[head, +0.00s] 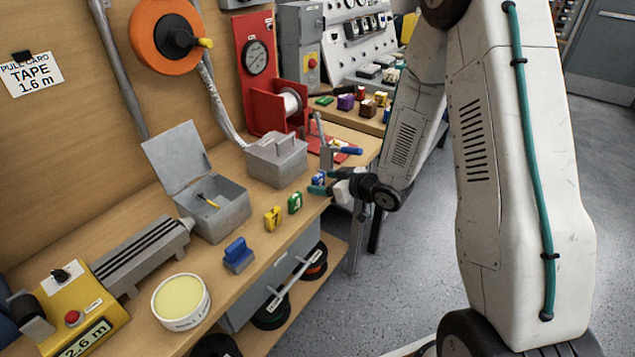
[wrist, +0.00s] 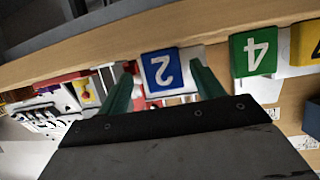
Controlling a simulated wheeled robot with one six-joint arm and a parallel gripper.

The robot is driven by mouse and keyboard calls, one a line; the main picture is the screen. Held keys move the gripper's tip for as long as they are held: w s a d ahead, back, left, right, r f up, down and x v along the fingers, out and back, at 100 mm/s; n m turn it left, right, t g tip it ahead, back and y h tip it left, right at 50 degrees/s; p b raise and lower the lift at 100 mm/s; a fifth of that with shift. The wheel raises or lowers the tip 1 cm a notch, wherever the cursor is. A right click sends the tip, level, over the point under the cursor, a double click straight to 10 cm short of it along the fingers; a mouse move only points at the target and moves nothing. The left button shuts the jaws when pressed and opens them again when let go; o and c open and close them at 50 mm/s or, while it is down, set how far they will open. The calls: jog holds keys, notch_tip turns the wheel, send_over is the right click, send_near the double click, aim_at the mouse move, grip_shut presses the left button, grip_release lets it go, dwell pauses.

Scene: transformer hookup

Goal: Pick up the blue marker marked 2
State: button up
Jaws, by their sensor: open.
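The blue marker with a white 2 (wrist: 160,70) stands near the edge of the wooden bench; in the wrist view its numbered face appears upside down. In the head view it is a small blue shape (head: 318,179), partly hidden by my gripper (head: 327,186). In the wrist view the green fingers of my gripper (wrist: 163,76) are open, one on each side of the marker. A narrow gap shows beside the marker; I cannot tell whether either finger touches it.
A green marker with a 4 (head: 294,203) and a yellow marker (head: 272,218) stand along the same bench edge. An open grey box (head: 217,212) and a blue block (head: 238,255) are further left.

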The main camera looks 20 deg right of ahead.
aim_at(321, 181)
jog(key=x, duration=0.4)
jog(key=shift+a, duration=0.25)
jog(key=shift+r, duration=0.1)
jog(key=c, duration=1)
jog(key=shift+r, duration=0.1)
jog(key=shift+c, duration=0.2)
